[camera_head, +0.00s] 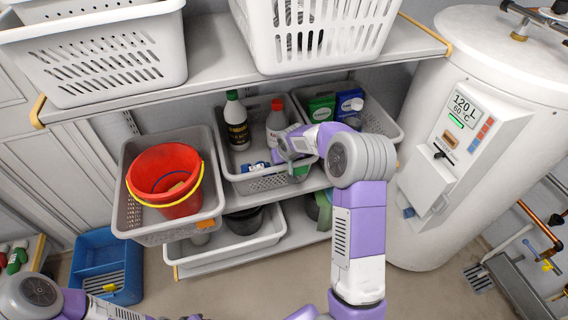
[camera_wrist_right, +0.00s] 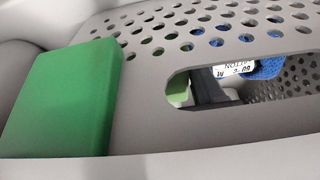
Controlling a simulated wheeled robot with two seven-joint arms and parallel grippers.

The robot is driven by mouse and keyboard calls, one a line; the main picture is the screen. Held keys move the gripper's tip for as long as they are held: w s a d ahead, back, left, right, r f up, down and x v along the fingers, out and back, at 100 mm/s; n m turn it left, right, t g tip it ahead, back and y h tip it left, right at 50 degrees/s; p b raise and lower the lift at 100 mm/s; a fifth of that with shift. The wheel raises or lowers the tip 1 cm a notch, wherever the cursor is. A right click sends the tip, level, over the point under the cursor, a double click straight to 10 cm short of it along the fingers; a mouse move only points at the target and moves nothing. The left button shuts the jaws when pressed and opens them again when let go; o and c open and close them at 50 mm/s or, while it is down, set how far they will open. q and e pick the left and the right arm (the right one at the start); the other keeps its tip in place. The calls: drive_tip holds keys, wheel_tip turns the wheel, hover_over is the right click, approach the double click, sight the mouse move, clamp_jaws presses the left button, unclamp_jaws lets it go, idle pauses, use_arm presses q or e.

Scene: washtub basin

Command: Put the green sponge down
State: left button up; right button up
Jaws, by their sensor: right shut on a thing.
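The green sponge (camera_head: 301,172) shows as a small green patch at the front right of the middle grey basket (camera_head: 262,183). In the right wrist view it is a large flat green block (camera_wrist_right: 62,100) at the left, close to the camera, in front of the perforated basket wall (camera_wrist_right: 175,62). My right gripper (camera_head: 290,160) is shut on the sponge at the basket's front edge. The arm hides part of the gripper, and I cannot tell whether the sponge touches the basket.
A red bucket (camera_head: 165,178) stands in the left basket. Green and blue packages (camera_head: 321,107) stand at right.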

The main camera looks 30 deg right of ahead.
drive_tip(key=shift+f, duration=0.2)
drive_tip(key=o, duration=1.1)
drive_tip(key=shift+a+r+p, duration=0.1)
drive_tip(key=shift+r+p, duration=0.25)
drive_tip(key=shift+r, duration=0.05)
drive_tip(key=d+p+v, duration=0.1)
drive_tip(key=p+v, duration=0.2)
drive_tip(key=v, duration=0.9)
drive_tip(key=shift+a+r, duration=0.2)
drive_tip(key=shift+a, duration=0.25)
